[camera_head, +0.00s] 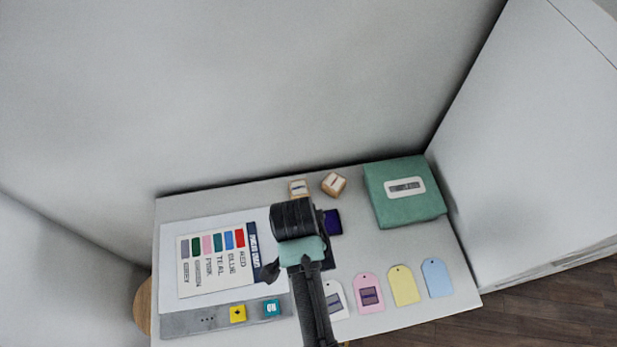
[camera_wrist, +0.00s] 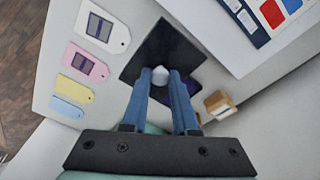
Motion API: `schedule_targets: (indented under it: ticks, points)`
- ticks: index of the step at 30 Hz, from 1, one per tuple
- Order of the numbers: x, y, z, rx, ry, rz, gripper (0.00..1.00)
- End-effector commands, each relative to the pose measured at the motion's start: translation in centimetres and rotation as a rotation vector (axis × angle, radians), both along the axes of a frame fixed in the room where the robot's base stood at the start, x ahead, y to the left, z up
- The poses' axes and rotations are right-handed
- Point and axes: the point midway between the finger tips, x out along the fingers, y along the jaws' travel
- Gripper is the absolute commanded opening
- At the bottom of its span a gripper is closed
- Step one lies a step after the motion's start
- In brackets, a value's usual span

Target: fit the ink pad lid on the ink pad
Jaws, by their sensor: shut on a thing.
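The ink pad lid is a dark, flat square with a pale knob. In the wrist view the lid (camera_wrist: 158,43) lies beyond my fingertips, and my gripper (camera_wrist: 161,76) is shut on its knob. In the head view my gripper (camera_head: 290,220) and arm cover much of this area; a dark edge of the lid (camera_head: 329,256) shows to their right. The purple ink pad (camera_head: 333,222) shows just behind that edge. In the wrist view only a small part of the pad (camera_wrist: 225,102) shows beside my right finger. The lid is beside the pad; its height above the table is unclear.
Two wooden stamps (camera_head: 298,188) (camera_head: 334,184) stand behind the pad. A teal box (camera_head: 405,191) is at the back right. Several tags, including a pink one (camera_head: 368,292), lie in front. A colour chart (camera_head: 217,260) and a grey strip (camera_head: 205,319) lie left.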

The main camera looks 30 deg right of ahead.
Motion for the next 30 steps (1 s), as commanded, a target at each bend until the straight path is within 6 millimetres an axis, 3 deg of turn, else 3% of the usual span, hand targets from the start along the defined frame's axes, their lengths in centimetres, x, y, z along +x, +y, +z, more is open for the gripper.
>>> schedule_targets:
  ticks: [3, 9, 21, 30]
  points:
    - [0.2, 0.0, 2.1, -0.002, -0.005, 0.000, 0.00]
    - [0.7, -0.7, 4.1, -0.004, -0.001, 0.000, 0.00]
    - [5.8, -6.0, 2.6, -0.005, 0.002, -0.013, 0.00]
    - [7.0, -7.2, 1.8, 0.000, -0.001, -0.014, 0.00]
